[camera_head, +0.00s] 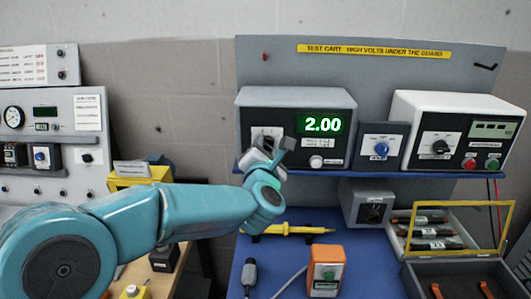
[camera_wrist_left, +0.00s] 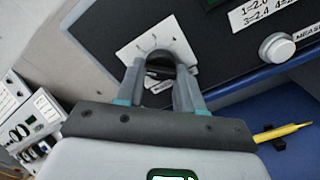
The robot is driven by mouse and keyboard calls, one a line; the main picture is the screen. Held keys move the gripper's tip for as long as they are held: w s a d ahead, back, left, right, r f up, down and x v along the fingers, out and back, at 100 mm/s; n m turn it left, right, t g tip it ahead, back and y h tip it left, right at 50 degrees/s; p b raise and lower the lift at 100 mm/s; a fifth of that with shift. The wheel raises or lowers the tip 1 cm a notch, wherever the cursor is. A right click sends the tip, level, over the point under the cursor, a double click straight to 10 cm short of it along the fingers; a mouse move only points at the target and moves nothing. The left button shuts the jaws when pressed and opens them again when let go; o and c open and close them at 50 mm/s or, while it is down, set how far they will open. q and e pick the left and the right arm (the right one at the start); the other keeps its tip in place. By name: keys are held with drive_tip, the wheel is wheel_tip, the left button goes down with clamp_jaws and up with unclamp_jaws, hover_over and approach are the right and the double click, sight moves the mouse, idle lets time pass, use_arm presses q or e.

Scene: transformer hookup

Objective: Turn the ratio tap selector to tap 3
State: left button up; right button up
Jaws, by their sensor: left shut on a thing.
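The ratio meter box (camera_head: 255,105) stands on the cart shelf, and its green display (camera_head: 322,124) reads 2.00. Its tap selector sits on a white dial plate (camera_head: 258,133) left of the display, mostly hidden behind my gripper. In the left wrist view, the dark selector knob (camera_wrist_left: 159,68) shows between the fingers in front of the white plate (camera_wrist_left: 172,37). My left gripper (camera_head: 270,152) is shut on the selector knob; it also shows in the left wrist view (camera_wrist_left: 160,85). The knob's pointer position cannot be made out. My right gripper is not in view.
A round white knob (camera_head: 316,161) sits below the display. A blue-knob box (camera_head: 381,148) and a white-topped meter (camera_head: 455,135) stand to the right. Below lie a yellow probe (camera_head: 287,230), an orange box (camera_head: 325,270) and an open case (camera_head: 450,245).

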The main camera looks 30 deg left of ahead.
use_arm(q)
drive_tip(key=m, duration=0.3)
drive_tip(key=shift+f+b, duration=0.1)
drive_tip(key=shift+b, duration=0.2)
drive_tip(key=m, duration=0.6)
drive_tip(key=shift+a, duration=0.1)
drive_tip(key=shift+r+m+p, duration=0.2)
drive_tip(key=shift+m+p, duration=0.5)
drive_tip(key=shift+m, duration=1.6)
drive_tip(key=o, duration=1)
drive_tip(key=shift+o, duration=0.2)
drive_tip(key=shift+s, duration=0.1)
